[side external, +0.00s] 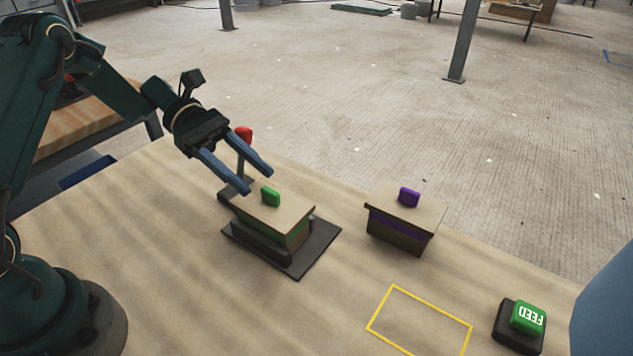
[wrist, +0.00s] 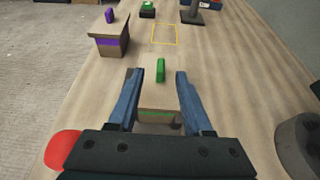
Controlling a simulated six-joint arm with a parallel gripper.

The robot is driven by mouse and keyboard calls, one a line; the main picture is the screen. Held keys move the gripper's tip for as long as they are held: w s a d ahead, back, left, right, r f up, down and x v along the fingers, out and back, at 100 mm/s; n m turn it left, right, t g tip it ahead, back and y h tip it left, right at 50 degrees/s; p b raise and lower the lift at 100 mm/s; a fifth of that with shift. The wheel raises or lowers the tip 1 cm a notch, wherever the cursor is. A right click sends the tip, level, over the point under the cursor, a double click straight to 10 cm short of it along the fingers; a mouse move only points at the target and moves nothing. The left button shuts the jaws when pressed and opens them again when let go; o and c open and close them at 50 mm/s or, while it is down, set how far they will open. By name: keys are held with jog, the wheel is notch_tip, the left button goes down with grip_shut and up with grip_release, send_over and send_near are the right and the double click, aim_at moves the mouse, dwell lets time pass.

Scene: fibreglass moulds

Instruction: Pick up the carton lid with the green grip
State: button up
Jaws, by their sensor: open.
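The carton lid with the green grip (side external: 271,196) is a flat tan board on a carton with a green band, on a dark base plate (side external: 318,243). My gripper (side external: 257,181) is open, its two blue fingers apart just above and beside the green grip, holding nothing. In the wrist view the green grip (wrist: 160,70) shows between and slightly beyond the fingertips of my gripper (wrist: 155,75). I cannot tell the exact height gap between fingers and grip.
A second carton with a purple grip (side external: 409,197) and purple band stands to the right. A yellow outlined rectangle (side external: 420,321) marks bare table. A green FEED button (side external: 528,317) sits at the front right. A red-topped post (side external: 244,137) stands close behind my gripper.

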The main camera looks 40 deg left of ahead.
aim_at(265, 188)
jog(key=shift+x, duration=2.1)
grip_shut()
jog(key=shift+r, duration=0.15)
